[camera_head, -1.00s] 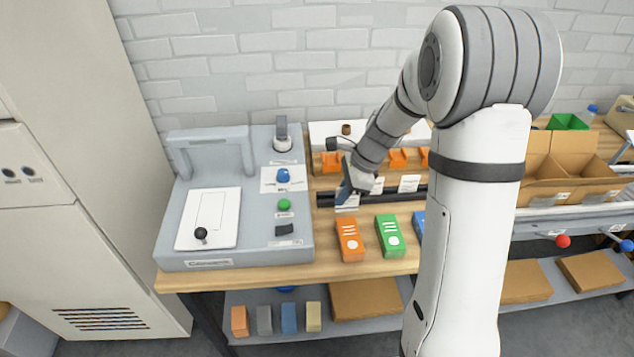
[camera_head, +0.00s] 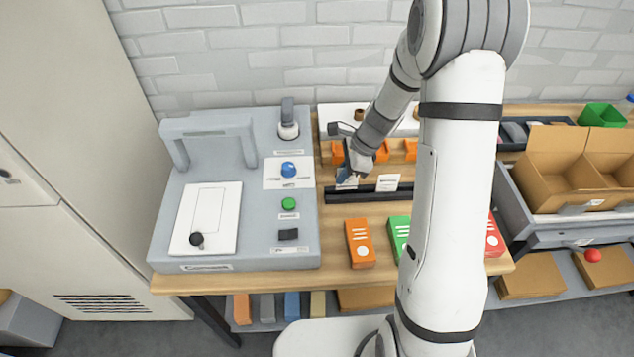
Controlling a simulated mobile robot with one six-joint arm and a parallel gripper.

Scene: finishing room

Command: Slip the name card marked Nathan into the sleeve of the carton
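My gripper (camera_head: 346,174) is small in view over the left end of a black card rack (camera_head: 362,195) on the wooden bench. A white card (camera_head: 347,184) shows right at its fingertips; I cannot tell whether the fingers are closed on it. Another white card (camera_head: 388,183) with dark print stands in the rack to the right. The names are too small to read. The open brown carton (camera_head: 556,172) stands at the right on a grey conveyor, with a pale label sleeve (camera_head: 578,209) low on its front. My arm hides the rack's right part.
A grey machine (camera_head: 260,235) with a white plate, knobs and a green button stands left of the rack. Orange (camera_head: 360,243) and green (camera_head: 398,238) boxes lie in front of the rack. A red ball knob (camera_head: 593,255) projects below the conveyor.

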